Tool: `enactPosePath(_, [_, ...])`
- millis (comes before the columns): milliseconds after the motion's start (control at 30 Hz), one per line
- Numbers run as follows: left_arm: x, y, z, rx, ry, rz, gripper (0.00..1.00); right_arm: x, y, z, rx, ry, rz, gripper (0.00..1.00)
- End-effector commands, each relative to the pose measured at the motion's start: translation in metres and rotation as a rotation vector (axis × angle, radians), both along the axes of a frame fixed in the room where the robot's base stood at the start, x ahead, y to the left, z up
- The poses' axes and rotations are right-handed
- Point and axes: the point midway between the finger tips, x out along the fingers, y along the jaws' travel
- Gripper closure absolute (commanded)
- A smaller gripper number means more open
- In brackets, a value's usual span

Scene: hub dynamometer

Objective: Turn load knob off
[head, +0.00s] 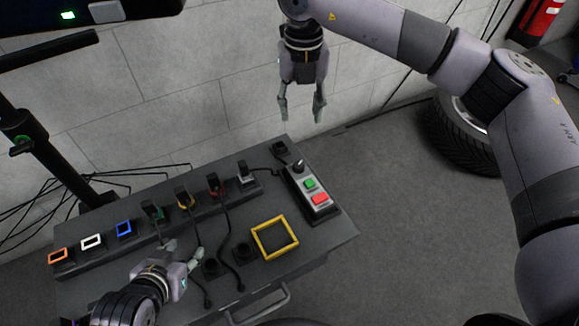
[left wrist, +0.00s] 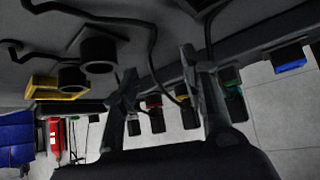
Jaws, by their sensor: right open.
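The control box (head: 317,204) stands at the right end of the dark bench top. A black knob (head: 298,166) sits at its far end, beyond a green button (head: 310,184) and a red button (head: 320,199). The knob's setting is too small to read. My right gripper (head: 301,112) is open and empty, fingers pointing down, above and beyond the knob in the picture and apart from it. My left gripper (head: 184,248) is low over the front left of the bench, its fingers apart with nothing between them; they also show in the left wrist view (left wrist: 165,88).
A row of coloured sockets (head: 124,229) with plugs and black cables runs along the bench. A yellow square frame (head: 275,237) lies left of the control box. A tyre (head: 462,135) stands at the right on the floor. A dark stand (head: 45,150) is at the left.

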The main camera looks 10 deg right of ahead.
Motion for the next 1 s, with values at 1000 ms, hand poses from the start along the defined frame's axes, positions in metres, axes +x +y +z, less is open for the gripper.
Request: enactPosePath(1000, [0.080,-0.041,0.137,-0.199,-0.837,-0.054,0.60,-0.001,0.001,-0.167,0.002,0.003,0.002,0.56])
